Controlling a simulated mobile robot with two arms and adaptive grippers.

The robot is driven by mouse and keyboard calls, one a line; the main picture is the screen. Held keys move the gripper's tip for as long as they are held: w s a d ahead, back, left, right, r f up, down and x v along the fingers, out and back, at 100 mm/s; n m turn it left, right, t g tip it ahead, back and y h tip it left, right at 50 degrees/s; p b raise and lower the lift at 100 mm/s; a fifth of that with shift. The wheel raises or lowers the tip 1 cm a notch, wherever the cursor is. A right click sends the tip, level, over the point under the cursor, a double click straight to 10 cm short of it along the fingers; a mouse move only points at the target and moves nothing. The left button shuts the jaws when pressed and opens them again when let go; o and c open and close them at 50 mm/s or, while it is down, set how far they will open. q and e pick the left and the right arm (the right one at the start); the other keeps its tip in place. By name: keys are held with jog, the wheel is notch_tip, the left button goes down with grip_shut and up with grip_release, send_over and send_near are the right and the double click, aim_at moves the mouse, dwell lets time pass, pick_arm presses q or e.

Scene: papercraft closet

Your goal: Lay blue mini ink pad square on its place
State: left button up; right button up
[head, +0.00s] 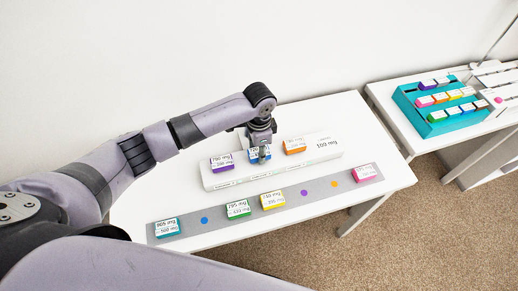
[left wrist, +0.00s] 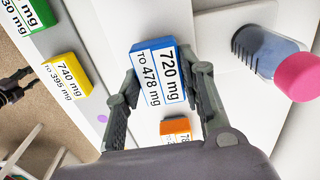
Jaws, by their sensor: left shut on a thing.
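My left gripper (head: 261,150) points down over the white tray and is shut on the blue mini ink pad (head: 254,155). In the left wrist view the blue pad (left wrist: 160,77) sits between both fingers, its label reading 720 mg. It is between the purple and orange pads in the head view; I cannot tell whether it touches the tray (head: 275,176). A blue dot (head: 204,220) shows bare on the grey strip (head: 187,225), between the teal pad (head: 166,227) and the green pad (head: 238,210).
The tray also holds a purple pad (head: 222,162) and an orange pad (head: 295,146). The strip carries yellow (head: 272,200) and pink (head: 367,174) pads, plus bare purple (head: 304,193) and orange (head: 334,184) dots. A teal rack (head: 440,122) stands on another table, right.

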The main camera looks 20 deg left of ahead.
pick_arm(q)
jog(key=o, duration=1.1)
jog(key=shift+f, duration=0.1)
jog(key=shift+o, duration=0.2)
notch_tip(320, 180, up, 12)
jog(key=b, duration=0.1)
jog(key=shift+r, duration=0.2)
